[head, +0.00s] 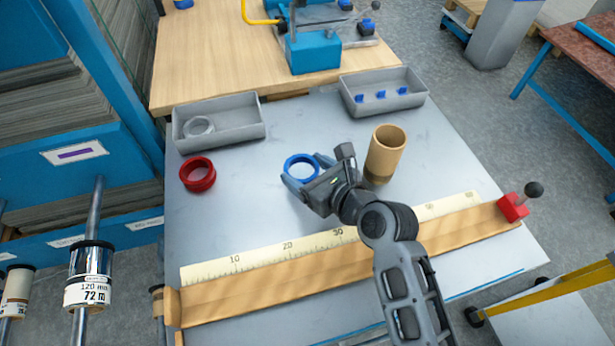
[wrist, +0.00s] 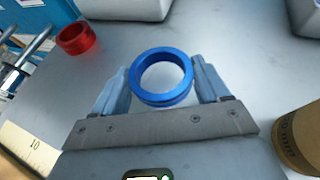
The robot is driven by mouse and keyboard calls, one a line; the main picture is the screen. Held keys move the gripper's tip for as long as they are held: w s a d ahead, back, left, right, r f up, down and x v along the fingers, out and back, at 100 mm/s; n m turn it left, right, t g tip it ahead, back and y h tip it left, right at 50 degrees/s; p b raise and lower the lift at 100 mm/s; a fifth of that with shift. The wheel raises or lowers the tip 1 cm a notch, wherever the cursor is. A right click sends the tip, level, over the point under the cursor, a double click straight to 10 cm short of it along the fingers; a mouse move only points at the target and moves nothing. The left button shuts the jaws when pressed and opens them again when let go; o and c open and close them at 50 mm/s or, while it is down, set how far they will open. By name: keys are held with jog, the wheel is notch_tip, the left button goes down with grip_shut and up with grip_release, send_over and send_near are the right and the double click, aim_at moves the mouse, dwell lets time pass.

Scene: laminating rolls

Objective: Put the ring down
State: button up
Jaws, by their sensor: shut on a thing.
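A blue ring (head: 301,168) is between the fingertips of my gripper (head: 308,174), over the middle of the grey table. In the wrist view the blue ring (wrist: 162,78) sits between the two pale blue fingers of my gripper (wrist: 162,88), with its open face toward the camera. The gripper is shut on it. I cannot tell whether the ring's underside touches the table. A red ring (head: 197,174) lies on the table to the left, and it also shows in the wrist view (wrist: 76,39).
Two grey bins stand at the back: the left bin (head: 219,122) holds a pale ring (head: 198,127), the right bin (head: 383,92) several blue pieces. A cardboard tube (head: 385,153) stands right of my gripper. A ruler (head: 285,248) runs along the front.

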jog(key=shift+f, duration=1.15)
jog(key=shift+f, duration=0.15)
jog(key=o, duration=1.1)
